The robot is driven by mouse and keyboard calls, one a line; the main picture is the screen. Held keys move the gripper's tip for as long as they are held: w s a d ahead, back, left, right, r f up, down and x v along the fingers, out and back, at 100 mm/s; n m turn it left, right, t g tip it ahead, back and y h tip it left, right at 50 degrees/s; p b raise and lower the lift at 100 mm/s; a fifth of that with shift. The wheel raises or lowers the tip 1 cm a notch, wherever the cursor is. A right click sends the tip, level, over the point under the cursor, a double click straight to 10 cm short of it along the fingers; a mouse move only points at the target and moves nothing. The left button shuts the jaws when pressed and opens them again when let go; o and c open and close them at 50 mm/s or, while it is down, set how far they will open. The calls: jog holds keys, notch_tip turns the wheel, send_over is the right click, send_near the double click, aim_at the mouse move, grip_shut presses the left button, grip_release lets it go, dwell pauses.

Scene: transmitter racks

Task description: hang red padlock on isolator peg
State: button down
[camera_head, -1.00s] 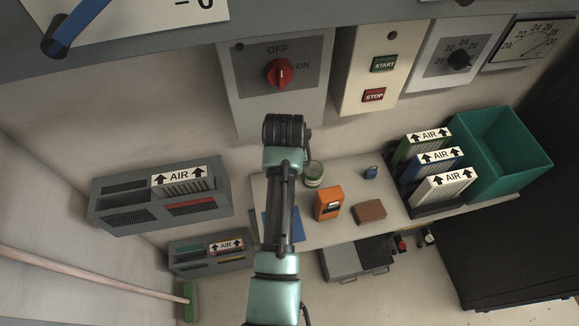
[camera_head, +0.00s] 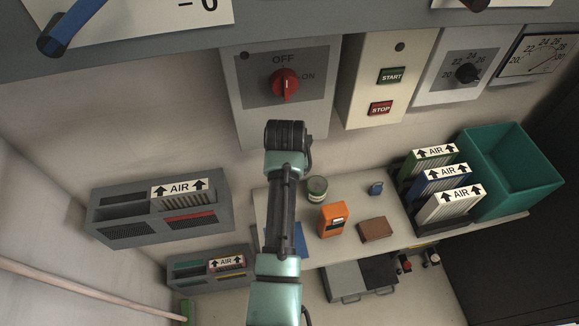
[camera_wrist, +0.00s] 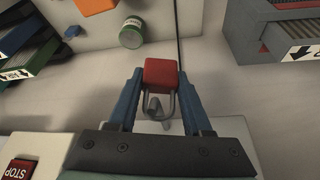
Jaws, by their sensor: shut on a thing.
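The red padlock (camera_wrist: 162,73) shows in the wrist view between the blue fingers of my gripper (camera_wrist: 160,80), which is shut on it. Its grey shackle points toward the bottom of that picture. A small grey hooked piece (camera_wrist: 153,105) shows within the shackle's outline; I cannot tell whether the shackle is around it or only in front of it. In the head view the isolator box (camera_head: 240,115) has a red knob (camera_head: 285,85) between OFF and ON. My wrist stands at the box's lower edge and hides the fingers, padlock and any peg there.
Right of the isolator is a START/STOP box (camera_head: 362,95). Below, a shelf (camera_head: 345,190) carries a green can (camera_head: 316,188), an orange device (camera_head: 334,220), a brown block (camera_head: 376,230), a blue padlock (camera_head: 376,188) and AIR filters (camera_head: 446,205). A green bin (camera_head: 515,190) stands far right.

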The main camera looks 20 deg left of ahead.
jog(key=shift+c, duration=1.3)
grip_release()
jog(key=shift+r, duration=0.15)
jog(key=b+v, duration=0.3)
jog(key=v, duration=0.9)
jog(key=shift+s+r, duration=0.25)
